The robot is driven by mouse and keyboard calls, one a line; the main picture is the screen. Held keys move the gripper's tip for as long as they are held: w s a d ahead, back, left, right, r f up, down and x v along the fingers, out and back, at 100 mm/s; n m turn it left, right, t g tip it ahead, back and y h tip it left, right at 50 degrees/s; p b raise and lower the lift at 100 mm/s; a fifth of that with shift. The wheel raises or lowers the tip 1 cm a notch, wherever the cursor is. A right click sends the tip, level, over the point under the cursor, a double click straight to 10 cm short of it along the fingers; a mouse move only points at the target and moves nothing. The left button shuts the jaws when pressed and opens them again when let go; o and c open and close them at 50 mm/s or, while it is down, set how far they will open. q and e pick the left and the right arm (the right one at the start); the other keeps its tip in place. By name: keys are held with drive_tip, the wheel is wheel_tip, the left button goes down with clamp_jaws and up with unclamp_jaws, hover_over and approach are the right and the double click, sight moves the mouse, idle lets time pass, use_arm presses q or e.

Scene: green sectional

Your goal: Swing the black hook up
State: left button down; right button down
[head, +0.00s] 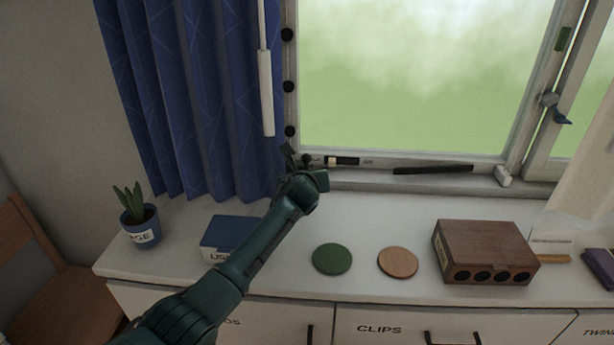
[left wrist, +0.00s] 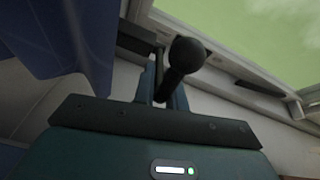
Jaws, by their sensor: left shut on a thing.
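The black hook (head: 307,159) is at the lower left corner of the window frame, mostly hidden by my gripper in the head view. In the left wrist view the hook (left wrist: 186,54) shows as a dark stem with a round ball end, standing up from between the fingers. My left gripper (head: 304,168) is at the window's lower left corner, shut on the hook's stem. Its fingers (left wrist: 164,90) also show in the left wrist view. The far end of the hook and its pivot are hidden. My right gripper is not in view.
A blue curtain (head: 180,90) hangs just left of the gripper, and a white rod (head: 266,95) hangs above it. A black bar (head: 433,169) lies along the lower window frame. A blue box (head: 228,235), green disc (head: 332,258), tan disc (head: 397,262) and wooden box (head: 487,252) stand below.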

use_arm(q)
drive_tip(key=shift+w+a+r+g, duration=0.1)
drive_tip(key=shift+w+r+g, duration=0.2)
drive_tip(key=shift+r+g, duration=0.25)
drive_tip(key=shift+w+r+g, duration=0.3)
drive_tip(key=shift+r+g, duration=0.15)
drive_tip(key=shift+g, duration=0.2)
drive_tip(key=c, duration=1.5)
unclamp_jaws()
drive_tip(key=b+v, duration=0.1)
drive_tip(key=v, duration=1.2)
drive_tip(key=shift+r, duration=0.1)
